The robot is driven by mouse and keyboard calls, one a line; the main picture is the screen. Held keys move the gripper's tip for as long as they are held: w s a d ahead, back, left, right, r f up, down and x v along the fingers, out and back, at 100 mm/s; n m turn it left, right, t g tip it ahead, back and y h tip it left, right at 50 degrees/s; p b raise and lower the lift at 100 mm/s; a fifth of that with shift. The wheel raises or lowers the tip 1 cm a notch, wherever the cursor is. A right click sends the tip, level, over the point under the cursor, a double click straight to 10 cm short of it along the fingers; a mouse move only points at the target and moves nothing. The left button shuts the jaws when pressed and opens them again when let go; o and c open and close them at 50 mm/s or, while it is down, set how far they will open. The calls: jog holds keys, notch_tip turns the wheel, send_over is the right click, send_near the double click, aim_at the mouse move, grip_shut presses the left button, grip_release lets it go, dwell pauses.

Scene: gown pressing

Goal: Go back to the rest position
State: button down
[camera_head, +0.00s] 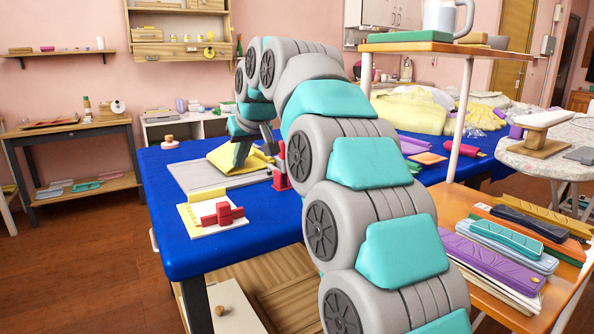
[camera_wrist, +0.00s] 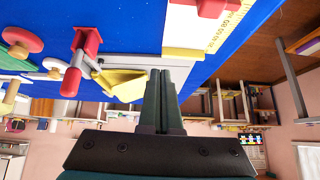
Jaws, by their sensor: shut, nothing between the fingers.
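My gripper (camera_head: 241,160) is over the left part of the blue table (camera_head: 169,243), beside a folded yellow cloth (camera_head: 225,158). In the wrist view its dark fingers (camera_wrist: 160,82) are together with nothing between them. The yellow cloth also shows in the wrist view (camera_wrist: 125,87), left of the fingers. I cannot tell whether the fingertips touch it. My grey and teal arm arches across the head view and hides part of the table.
A red upright tool (camera_head: 281,172) stands right of the board. A red block (camera_head: 222,215) sits on a white and yellow card (camera_head: 190,215) at the front. A padded pressing board (camera_head: 541,119) is farther right.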

jog(key=s+d+f+m+g+h, duration=0.1)
jog(key=s+d+f+m+g, duration=0.1)
jog(key=s+d+f, duration=0.65)
jog(key=s+d+f+m+g+h, duration=0.1)
jog(key=s+d+f+g+h, duration=0.1)
jog(key=s+d+f, duration=0.6)
jog(key=s+d+f+m+g, duration=0.1)
jog(key=s+d+f, duration=0.2)
jog(key=s, duration=0.7)
jog(key=s+d+f+m+g, duration=0.1)
jog(key=s+d+f, duration=0.3)
jog(key=s, duration=0.6)
jog(key=s+d+f+m+g+h, duration=0.1)
jog(key=s+d+f, duration=0.3)
jog(key=s, duration=0.6)
jog(key=shift+s+f+g, duration=0.15)
jog(key=shift+f+g, duration=0.45)
jog(key=shift+f, duration=0.35)
jog(key=shift+d, duration=0.1)
